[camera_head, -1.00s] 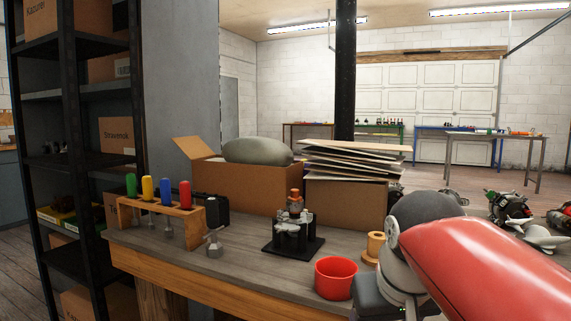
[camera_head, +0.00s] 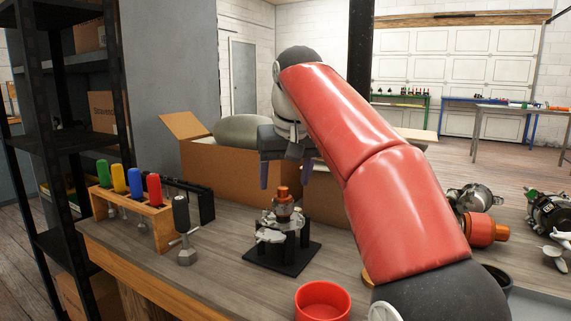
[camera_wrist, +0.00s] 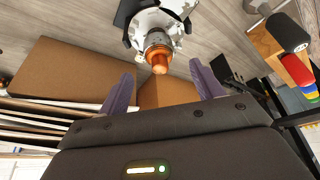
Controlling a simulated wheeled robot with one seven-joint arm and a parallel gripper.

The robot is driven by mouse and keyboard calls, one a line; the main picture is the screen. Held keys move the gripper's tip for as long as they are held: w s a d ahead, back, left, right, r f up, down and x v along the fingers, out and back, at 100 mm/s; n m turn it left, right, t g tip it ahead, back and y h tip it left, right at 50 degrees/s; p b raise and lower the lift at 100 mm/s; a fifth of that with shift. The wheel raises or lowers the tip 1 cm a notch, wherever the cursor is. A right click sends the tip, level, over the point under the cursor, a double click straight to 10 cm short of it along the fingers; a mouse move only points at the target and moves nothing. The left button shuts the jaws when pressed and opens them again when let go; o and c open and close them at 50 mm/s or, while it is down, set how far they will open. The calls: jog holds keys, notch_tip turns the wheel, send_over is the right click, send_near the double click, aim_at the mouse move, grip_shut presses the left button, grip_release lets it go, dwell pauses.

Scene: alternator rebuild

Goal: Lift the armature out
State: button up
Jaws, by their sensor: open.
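The armature (camera_head: 283,196), with a copper-orange upper part, stands upright in a silver alternator housing (camera_head: 270,236) on a black stand (camera_head: 284,258). In the wrist view the armature's orange end (camera_wrist: 159,58) shows near the top middle, with the silver housing (camera_wrist: 158,22) around its base. My gripper (camera_head: 286,174) is open and empty, with its purple fingers hanging above and behind the armature in the head view. In the wrist view the fingers of my gripper (camera_wrist: 162,72) are spread to either side of the orange end, apart from it. The armature's lower part is hidden in the housing.
A red bowl (camera_head: 323,301) sits at the bench's front. A wooden screwdriver rack (camera_head: 130,212) and a black-handled tool (camera_head: 182,230) stand left. An open cardboard box (camera_head: 215,170) with a grey bundle is behind. Alternator parts (camera_head: 548,212) lie right.

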aim_at(283, 187)
jog(key=b+x, duration=0.1)
jog(key=x, duration=0.4)
grip_shut()
dwell(0.4)
jog(key=shift+r+p, duration=0.35)
dwell(1.5)
jog(key=shift+r+p, duration=0.45)
jog(key=shift+r, duration=0.1)
jog(key=shift+r, duration=0.1)
